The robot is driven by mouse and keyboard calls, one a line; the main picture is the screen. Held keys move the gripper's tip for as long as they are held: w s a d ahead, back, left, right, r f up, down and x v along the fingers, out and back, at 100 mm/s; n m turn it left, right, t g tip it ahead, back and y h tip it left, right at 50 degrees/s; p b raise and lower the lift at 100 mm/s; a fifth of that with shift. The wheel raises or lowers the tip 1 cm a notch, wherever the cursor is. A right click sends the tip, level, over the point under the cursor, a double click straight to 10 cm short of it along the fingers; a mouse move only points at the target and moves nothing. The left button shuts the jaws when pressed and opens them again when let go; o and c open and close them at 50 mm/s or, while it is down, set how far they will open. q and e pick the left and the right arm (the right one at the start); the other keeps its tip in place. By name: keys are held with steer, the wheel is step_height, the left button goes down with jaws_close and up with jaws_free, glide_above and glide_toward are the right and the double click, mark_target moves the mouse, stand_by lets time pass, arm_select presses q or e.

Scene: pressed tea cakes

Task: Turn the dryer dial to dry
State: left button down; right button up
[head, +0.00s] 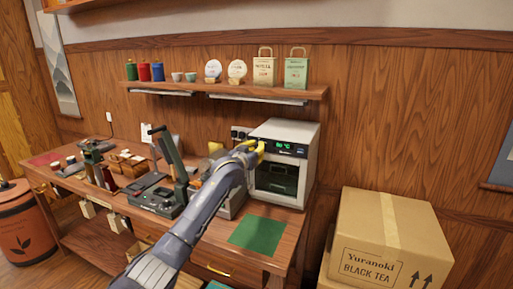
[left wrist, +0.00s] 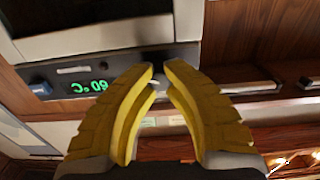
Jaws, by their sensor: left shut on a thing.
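The white dryer (head: 293,129) stands at the right end of the workbench, with a dark control strip across its front. Its green display (head: 284,146) also shows in the left wrist view (left wrist: 90,87), upside down, and reads 60 °C. My left gripper (head: 259,147) is at the left end of this strip. In the left wrist view its yellow fingers (left wrist: 158,70) are closed in on the dial, which they mostly hide. I cannot read the dial's setting. My right gripper is in neither view.
A blue button (left wrist: 41,88) sits at the strip's far end. A green mat (head: 258,236) lies on the bench before the dryer. A press with a raised lever (head: 171,154) stands to the left. A cardboard box (head: 390,240) stands at the right.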

arm_select(q)
steer(key=shift+r+m, duration=0.4)
steer(key=shift+m, duration=0.7)
steer(key=c, duration=1.6)
jaws_free()
steer(key=shift+d, duration=0.1)
steer(key=o, duration=0.5)
steer(key=shift+f, duration=0.15)
steer(key=shift+c, duration=0.2)
steer(key=v, duration=1.2)
